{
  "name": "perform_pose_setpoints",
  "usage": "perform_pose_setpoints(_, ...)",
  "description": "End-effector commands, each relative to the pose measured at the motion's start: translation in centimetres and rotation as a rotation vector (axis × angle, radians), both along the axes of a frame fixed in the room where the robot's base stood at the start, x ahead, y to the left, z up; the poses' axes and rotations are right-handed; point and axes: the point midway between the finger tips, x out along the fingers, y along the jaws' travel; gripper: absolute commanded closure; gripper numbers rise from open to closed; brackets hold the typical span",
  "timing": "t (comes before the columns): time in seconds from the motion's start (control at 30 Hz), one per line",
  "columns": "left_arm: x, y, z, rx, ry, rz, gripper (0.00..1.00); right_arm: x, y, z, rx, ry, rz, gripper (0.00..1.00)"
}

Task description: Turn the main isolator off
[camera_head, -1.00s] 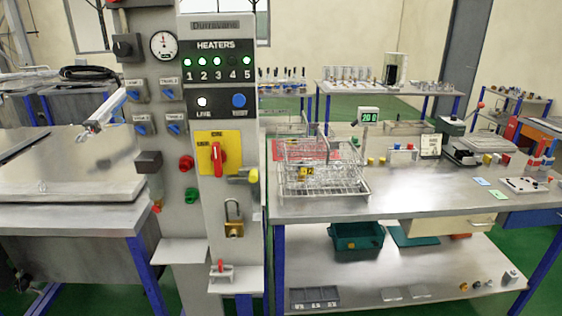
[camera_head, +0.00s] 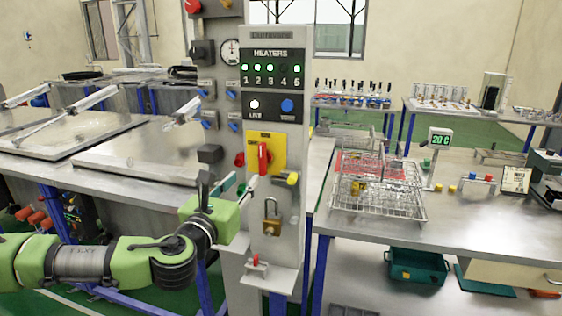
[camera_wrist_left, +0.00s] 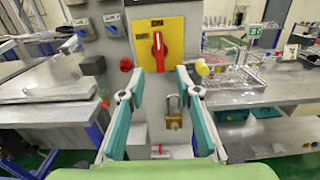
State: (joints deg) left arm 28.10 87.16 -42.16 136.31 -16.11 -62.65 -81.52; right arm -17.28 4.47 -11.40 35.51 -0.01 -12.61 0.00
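The main isolator is a red rotary handle (camera_head: 264,156) on a yellow plate (camera_head: 279,149), on the grey panel's front. The handle stands upright, toward the label at the plate's top; the lettering is too small to read surely. It also shows in the left wrist view, with the red handle (camera_wrist_left: 158,50) upright. My left gripper (camera_head: 247,183) is in front of the panel, just below the plate. In the left wrist view its teal-padded fingers (camera_wrist_left: 157,80) are spread apart and empty, with the handle beyond the gap. My right gripper is not in view.
A brass padlock (camera_head: 272,217) hangs below the plate, and a yellow knob (camera_head: 291,178) sticks out at its lower right. Heater lamps 1, 2, 3 and 5 glow green; the LIVE lamp (camera_head: 254,104) is white. A bench with wire baskets (camera_head: 376,207) stands right of the panel.

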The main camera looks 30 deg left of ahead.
Motion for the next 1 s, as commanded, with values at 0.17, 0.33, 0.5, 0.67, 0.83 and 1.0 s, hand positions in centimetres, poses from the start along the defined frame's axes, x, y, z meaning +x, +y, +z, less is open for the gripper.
perform_pose_setpoints(0.17, 2.8, 0.7, 0.4, -0.009, -0.002, 0.001, 0.69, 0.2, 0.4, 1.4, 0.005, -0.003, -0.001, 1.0)
perform_pose_setpoints(0.33, 6.0, 1.4, 0.4, -0.009, -0.001, 0.001, 0.69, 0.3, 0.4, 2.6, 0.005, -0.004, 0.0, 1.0)
perform_pose_setpoints(0.5, 9.0, 2.2, 0.3, -0.008, -0.002, 0.001, 0.69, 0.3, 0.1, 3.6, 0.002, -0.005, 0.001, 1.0)
perform_pose_setpoints(0.67, 11.2, 2.6, 0.2, -0.008, -0.001, 0.0, 0.69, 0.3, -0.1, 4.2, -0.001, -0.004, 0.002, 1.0)
perform_pose_setpoints(0.83, 12.4, 3.0, 0.1, -0.007, -0.001, -0.001, 0.69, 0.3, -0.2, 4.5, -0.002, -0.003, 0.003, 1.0)
perform_pose_setpoints(1.0, 12.8, 3.0, 0.0, -0.005, 0.001, -0.001, 0.69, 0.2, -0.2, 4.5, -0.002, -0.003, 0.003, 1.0)
